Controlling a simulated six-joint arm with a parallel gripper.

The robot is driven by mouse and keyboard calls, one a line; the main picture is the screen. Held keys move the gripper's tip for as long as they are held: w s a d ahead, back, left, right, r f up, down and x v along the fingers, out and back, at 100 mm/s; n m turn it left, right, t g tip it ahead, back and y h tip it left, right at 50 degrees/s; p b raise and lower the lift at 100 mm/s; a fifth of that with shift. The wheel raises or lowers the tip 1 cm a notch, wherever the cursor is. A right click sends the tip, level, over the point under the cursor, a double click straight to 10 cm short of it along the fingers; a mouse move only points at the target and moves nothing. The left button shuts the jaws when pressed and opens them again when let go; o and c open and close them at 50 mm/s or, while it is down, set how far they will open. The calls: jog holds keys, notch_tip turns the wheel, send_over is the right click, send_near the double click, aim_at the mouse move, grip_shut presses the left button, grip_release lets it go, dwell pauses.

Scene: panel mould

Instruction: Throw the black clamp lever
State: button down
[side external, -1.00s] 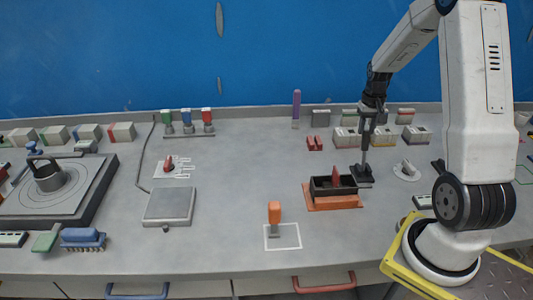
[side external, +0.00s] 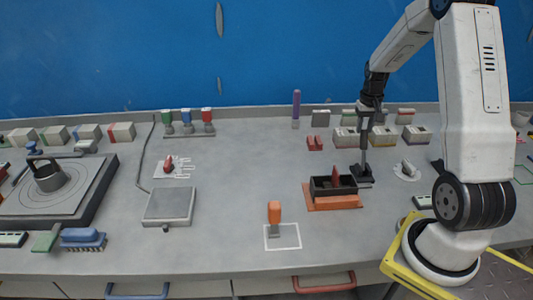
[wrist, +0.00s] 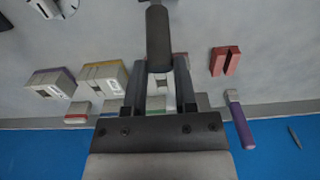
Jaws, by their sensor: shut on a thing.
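The black clamp lever (side external: 364,156) stands close to upright on its dark base (side external: 362,177), right of the middle of the bench in the side view. My gripper (side external: 367,128) points down at its upper part and is shut on it. In the wrist view the dark round grip of the lever (wrist: 157,38) runs up the picture from between my two fingers (wrist: 158,66). The fingers hide part of the grip, and the base is out of that view.
A black open box on an orange plate (side external: 336,202), with a red pointed piece in it, stands just left of the clamp. A grey knob on a white disc (side external: 407,172) is to the right. Grey blocks (side external: 381,135) and red blocks (side external: 315,143) lie behind.

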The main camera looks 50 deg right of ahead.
jog(key=shift+w+d, duration=0.15)
jog(key=shift+d, duration=0.05)
jog(key=shift+w+d, duration=0.1)
jog(key=c, duration=0.7)
grip_release()
jog(key=o, duration=0.3)
jog(key=shift+f, duration=0.1)
jog(key=shift+r, duration=3.5)
